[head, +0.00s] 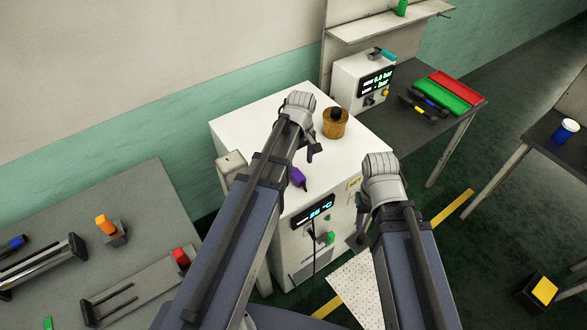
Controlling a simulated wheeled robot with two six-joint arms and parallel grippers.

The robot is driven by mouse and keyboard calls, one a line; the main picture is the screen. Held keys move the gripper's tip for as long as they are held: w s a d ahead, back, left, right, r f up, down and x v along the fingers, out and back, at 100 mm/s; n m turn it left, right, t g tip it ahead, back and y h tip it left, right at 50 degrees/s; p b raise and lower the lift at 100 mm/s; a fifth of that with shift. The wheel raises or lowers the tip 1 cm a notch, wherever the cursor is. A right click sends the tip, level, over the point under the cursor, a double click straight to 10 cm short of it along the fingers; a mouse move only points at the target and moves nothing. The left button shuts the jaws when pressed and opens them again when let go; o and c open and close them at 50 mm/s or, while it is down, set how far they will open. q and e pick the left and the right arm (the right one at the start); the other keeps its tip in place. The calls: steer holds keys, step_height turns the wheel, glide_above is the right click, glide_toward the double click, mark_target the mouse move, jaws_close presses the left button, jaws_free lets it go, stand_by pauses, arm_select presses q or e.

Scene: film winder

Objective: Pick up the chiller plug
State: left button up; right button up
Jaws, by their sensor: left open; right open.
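The white chiller cabinet (228,121) stands in the middle, with a lit °C display (313,213) on its front. A small purple piece with a dark tip (298,178) lies on its top near the front edge, partly behind my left arm. A green piece (329,238) sits on the front below the display, beside a hanging dark cable. I cannot tell for certain which piece is the plug. My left gripper (313,151) is open above the cabinet top, beyond the purple piece. My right gripper (362,222) is open beside the cabinet's right front side, apart from the green piece.
An orange-brown round container with a dark knob (335,123) stands on the cabinet top. Behind is a white unit with a bar display (376,86), beside red and green trays (450,89). A grey bench (150,190) with fixtures is at left. A yellow-topped block (543,290) lies at right.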

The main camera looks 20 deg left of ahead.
mark_target(300, 177)
arm_select(q)
steer(key=shift+s+d+f+b, duration=0.1)
steer(key=shift+f+b, duration=0.3)
steer(key=shift+b, duration=0.05)
step_height(300, 177, down, 2)
steer(key=shift+b, duration=0.95)
steer(key=shift+r, duration=0.1)
step_height(300, 177, down, 5)
steer(key=b, duration=0.5)
steer(key=shift+c, duration=0.3)
jaws_close()
